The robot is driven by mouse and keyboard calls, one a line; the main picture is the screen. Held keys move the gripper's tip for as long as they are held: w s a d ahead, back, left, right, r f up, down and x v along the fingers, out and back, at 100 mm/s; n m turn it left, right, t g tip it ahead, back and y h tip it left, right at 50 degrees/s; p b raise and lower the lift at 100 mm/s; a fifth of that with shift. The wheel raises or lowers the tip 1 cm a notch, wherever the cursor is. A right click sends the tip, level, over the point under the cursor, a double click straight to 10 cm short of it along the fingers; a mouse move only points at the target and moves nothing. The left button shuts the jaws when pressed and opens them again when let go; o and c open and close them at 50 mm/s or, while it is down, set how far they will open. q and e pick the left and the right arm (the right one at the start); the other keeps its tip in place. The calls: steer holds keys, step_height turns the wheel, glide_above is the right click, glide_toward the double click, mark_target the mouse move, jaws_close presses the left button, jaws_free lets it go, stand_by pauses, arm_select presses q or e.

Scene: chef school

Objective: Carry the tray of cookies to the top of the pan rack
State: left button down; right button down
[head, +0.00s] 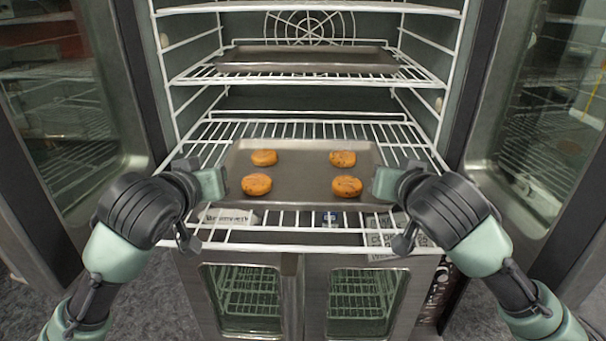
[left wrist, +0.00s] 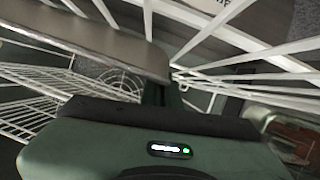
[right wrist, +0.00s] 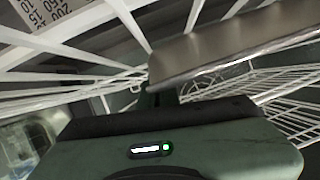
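The tray of cookies (head: 302,194) is a flat grey metal tray with several round golden-brown cookies (head: 257,185) on it. It is level, at the middle wire rack (head: 300,128) of the open oven; I cannot tell whether it touches the wires. My left gripper (head: 222,183) is at the tray's left edge and my right gripper (head: 379,183) is at its right edge. In the left wrist view the tray (left wrist: 95,38) meets the close-set fingers (left wrist: 160,92). The right wrist view shows the same at the tray's other side (right wrist: 225,48). Both grippers appear shut on its edges. The pan rack is not identifiable.
An empty dark pan (head: 308,59) sits on the upper wire rack. Oven doors stand open at left (head: 75,110) and right (head: 535,130). Glass-fronted lower doors (head: 242,300) are below.

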arm_select(q)
steer(key=shift+a, duration=0.1)
stand_by(0.3)
